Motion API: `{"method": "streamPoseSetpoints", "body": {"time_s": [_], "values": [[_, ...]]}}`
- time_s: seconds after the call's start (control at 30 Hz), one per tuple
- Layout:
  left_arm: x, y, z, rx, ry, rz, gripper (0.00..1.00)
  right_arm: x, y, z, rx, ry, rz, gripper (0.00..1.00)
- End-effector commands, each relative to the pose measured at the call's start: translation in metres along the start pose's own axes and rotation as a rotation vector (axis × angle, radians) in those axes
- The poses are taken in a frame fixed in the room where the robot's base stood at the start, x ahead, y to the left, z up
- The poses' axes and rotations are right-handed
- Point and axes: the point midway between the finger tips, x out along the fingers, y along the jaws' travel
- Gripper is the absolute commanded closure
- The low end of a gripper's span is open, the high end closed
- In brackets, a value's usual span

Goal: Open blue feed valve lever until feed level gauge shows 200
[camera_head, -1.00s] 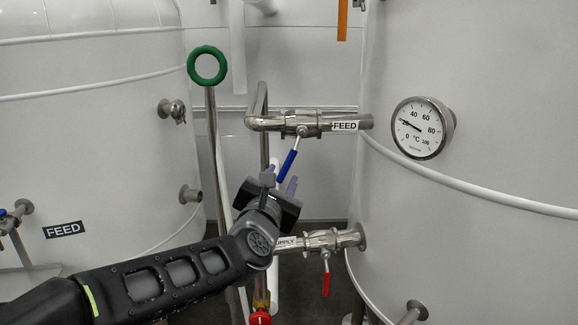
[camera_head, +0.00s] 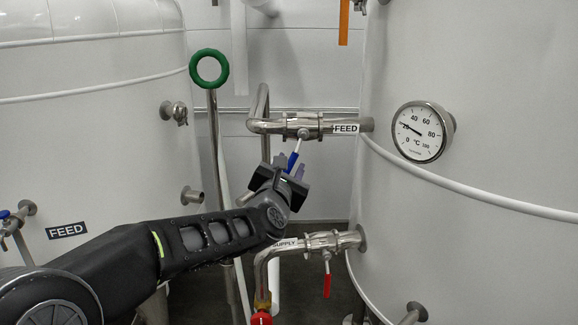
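The blue feed valve lever (camera_head: 293,158) hangs down and slightly left from a steel valve (camera_head: 303,126) on the pipe labelled FEED (camera_head: 345,128). My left gripper (camera_head: 289,166) reaches up from below at the lever's lower end. Its two purplish fingertips stand apart, one on each side of the blue handle; whether they touch it I cannot tell. The gripper body hides the lever's lowest tip. My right gripper is not in view. No gauge reading up to 200 shows; the round dial (camera_head: 419,132) is marked °C, 0 to 100, its needle near 20.
A red lever (camera_head: 327,284) hangs from the SUPPLY valve (camera_head: 322,243) below my gripper. A green ring handle (camera_head: 208,68) on a post stands left of the feed pipe. Large white tanks (camera_head: 480,250) flank both sides, the left one (camera_head: 90,150) also labelled FEED.

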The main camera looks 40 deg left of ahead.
Motion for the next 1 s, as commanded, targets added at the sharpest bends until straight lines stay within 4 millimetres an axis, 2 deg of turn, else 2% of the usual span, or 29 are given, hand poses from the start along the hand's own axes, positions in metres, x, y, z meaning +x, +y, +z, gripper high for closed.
{"method": "streamPoseSetpoints", "body": {"time_s": [0.13,0.6,1.0], "values": [[-0.0003,0.0001,0.0000,0.000,0.000,0.000,0.63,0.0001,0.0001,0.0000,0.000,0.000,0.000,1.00],[-0.0005,0.0000,0.0001,0.000,0.000,0.000,1.00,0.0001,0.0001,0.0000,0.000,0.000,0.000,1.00],[-0.0005,-0.0002,0.0001,0.000,0.000,0.000,1.00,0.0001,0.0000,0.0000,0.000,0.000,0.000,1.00]]}}
